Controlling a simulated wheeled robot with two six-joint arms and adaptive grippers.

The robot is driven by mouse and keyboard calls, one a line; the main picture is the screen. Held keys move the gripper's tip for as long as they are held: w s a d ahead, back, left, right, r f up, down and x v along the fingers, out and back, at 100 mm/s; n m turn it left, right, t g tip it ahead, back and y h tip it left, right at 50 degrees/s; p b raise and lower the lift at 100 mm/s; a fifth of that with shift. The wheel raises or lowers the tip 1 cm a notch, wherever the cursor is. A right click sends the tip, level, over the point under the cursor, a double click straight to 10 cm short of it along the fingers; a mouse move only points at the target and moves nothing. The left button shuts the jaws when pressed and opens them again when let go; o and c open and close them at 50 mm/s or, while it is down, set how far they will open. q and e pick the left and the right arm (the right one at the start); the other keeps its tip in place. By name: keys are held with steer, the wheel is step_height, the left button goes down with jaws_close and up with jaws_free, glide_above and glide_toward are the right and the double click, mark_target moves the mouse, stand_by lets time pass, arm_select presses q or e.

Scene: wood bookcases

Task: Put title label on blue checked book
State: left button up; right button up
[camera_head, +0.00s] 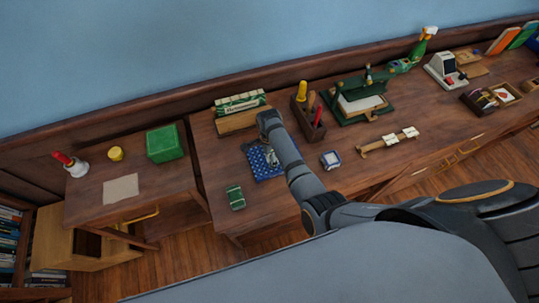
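The blue checked book (256,161) lies flat on the desk, left of centre. My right arm comes in from the lower right and bends down over the book. My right gripper (271,158) is low over the book's middle and hides part of it. It is too small to tell whether its fingers are open or shut, or whether they hold a label. Two small white labels (390,139) sit on a narrow wooden rack (375,147) right of the book. My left gripper is not in view.
A wooden tool holder (304,122) and a green press (361,103) stand behind. A small blue-and-white item (331,160) lies right of the book, a green tin (235,197) in front. A side table at left holds a green box (164,144), yellow pot (115,154) and bell (76,167).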

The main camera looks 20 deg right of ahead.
mark_target(268, 158)
steer(key=shift+a+f, duration=0.1)
steer(key=shift+f, duration=0.1)
steer(key=shift+r, duration=0.25)
steer(key=shift+w+r+p, duration=0.1)
steer(key=shift+r+p, duration=0.2)
steer(key=shift+r, duration=0.1)
step_height(268, 158, up, 7)
steer(key=p, duration=0.7)
steer(key=shift+r, duration=0.2)
arm_select(q)
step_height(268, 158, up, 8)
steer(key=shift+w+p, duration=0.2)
steer(key=shift+p, duration=0.1)
arm_select(e)
steer(key=shift+r, duration=2.5)
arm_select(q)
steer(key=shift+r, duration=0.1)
